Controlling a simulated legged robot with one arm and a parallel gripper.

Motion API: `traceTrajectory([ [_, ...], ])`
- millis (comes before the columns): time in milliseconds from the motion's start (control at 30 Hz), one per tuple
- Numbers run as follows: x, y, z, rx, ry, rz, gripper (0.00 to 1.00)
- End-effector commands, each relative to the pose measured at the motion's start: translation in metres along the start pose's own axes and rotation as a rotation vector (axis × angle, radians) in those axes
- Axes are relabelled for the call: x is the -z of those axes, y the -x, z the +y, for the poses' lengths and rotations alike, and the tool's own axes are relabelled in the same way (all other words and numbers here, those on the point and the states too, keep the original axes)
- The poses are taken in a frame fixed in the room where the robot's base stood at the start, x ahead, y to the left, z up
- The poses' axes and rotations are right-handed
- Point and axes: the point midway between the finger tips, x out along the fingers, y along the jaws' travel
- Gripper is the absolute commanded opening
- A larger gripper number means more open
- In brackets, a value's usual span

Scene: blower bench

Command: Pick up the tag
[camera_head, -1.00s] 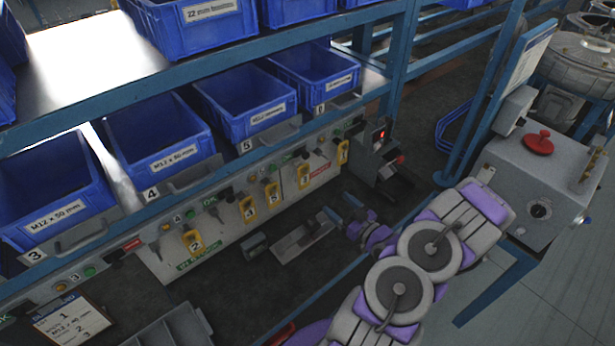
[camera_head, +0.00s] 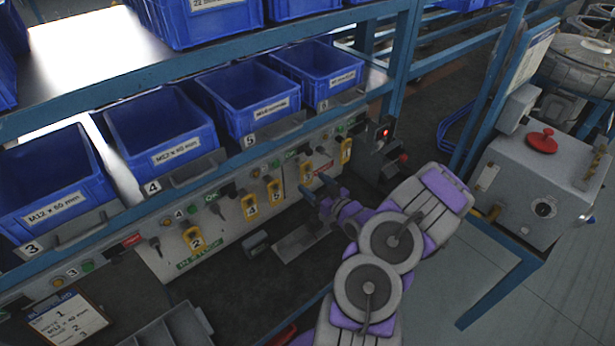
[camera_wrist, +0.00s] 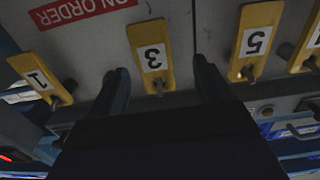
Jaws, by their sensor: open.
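Several yellow numbered tags hang on pegs along the bench's front panel. Tag 3 (camera_head: 306,171) hangs right of tag 5 (camera_head: 275,192) and left of tag 1 (camera_head: 346,150). Tag 4 (camera_head: 250,207) and tag 2 (camera_head: 194,239) hang farther left. My gripper (camera_head: 318,188) is open and empty in front of the panel, close to tag 3. In the wrist view, which is upside down, tag 3 (camera_wrist: 152,55) appears between the two fingers (camera_wrist: 160,72), with tag 1 (camera_wrist: 38,78) and tag 5 (camera_wrist: 256,40) outside them. I see no contact.
Blue bins (camera_head: 160,130) stand on the shelf above the panel. A red ON ORDER label (camera_wrist: 80,10) is on the panel. A small dark block (camera_head: 256,243) and a grey plate (camera_head: 300,241) lie on the bench below.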

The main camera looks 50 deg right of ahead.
Motion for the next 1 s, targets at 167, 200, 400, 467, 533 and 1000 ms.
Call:
traceTrajectory([
  [167, -0.002, -0.015, 0.006, 0.002, 0.002, 0.0, 0.79],
  [200, -0.003, -0.02, 0.009, 0.001, 0.0, 0.001, 0.79],
  [400, -0.003, -0.043, 0.012, 0.002, -0.004, 0.001, 0.79],
  [467, -0.003, -0.047, 0.013, 0.0, -0.005, 0.001, 0.79],
  [533, -0.002, -0.05, 0.012, -0.001, -0.005, 0.001, 0.79],
  [1000, -0.001, -0.051, 0.012, -0.001, -0.005, 0.0, 0.61],
])
